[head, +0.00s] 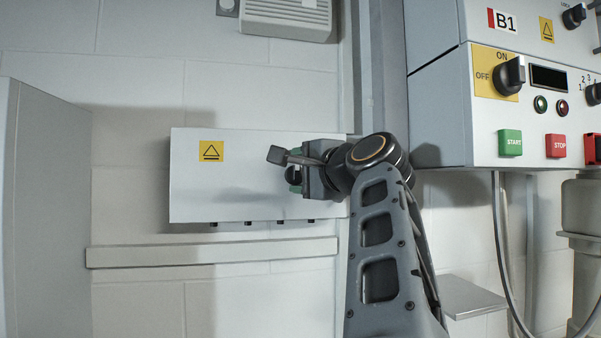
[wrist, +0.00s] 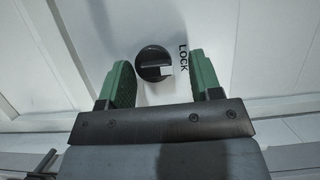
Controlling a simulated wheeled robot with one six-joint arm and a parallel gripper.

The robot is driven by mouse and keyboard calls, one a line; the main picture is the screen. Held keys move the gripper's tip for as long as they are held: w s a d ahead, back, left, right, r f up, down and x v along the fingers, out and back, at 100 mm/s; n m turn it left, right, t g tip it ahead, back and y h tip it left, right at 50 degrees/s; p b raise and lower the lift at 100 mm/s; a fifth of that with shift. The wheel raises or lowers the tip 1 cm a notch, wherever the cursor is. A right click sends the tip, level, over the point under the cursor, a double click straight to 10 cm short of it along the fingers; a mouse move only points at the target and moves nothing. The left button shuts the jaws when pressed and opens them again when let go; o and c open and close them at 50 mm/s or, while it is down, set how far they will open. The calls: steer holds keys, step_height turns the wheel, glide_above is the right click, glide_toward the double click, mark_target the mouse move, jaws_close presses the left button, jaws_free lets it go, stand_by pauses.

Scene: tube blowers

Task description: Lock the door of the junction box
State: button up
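The junction box (head: 225,185) is a white box on the wall with a yellow warning label, and its door looks closed. My gripper (head: 296,172) is at the right part of the door's front. In the wrist view, a round black lock knob (wrist: 152,62) with a pale slot-like mark sits on the white door, with the word LOCK (wrist: 183,58) beside it on the right. My gripper's green fingers (wrist: 161,72) are open, one on each side of the knob, with gaps visible. Whether the fingertips are level with the knob in depth is hard to tell.
A control panel (head: 535,110) with a black rotary switch (head: 510,75), START and STOP buttons juts out at the right. A vertical grey post (head: 367,60) stands between. A grey panel (head: 45,210) is at the left, a rail (head: 210,253) below the box.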

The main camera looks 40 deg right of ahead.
steer(key=shift+f, duration=0.1)
steer(key=shift+s+d+f, duration=0.1)
steer(key=shift+s, duration=0.3)
steer(key=s+a+b, duration=0.1)
steer(key=s+b, duration=0.2)
steer(key=s, duration=0.9)
steer(key=shift+s, duration=0.4)
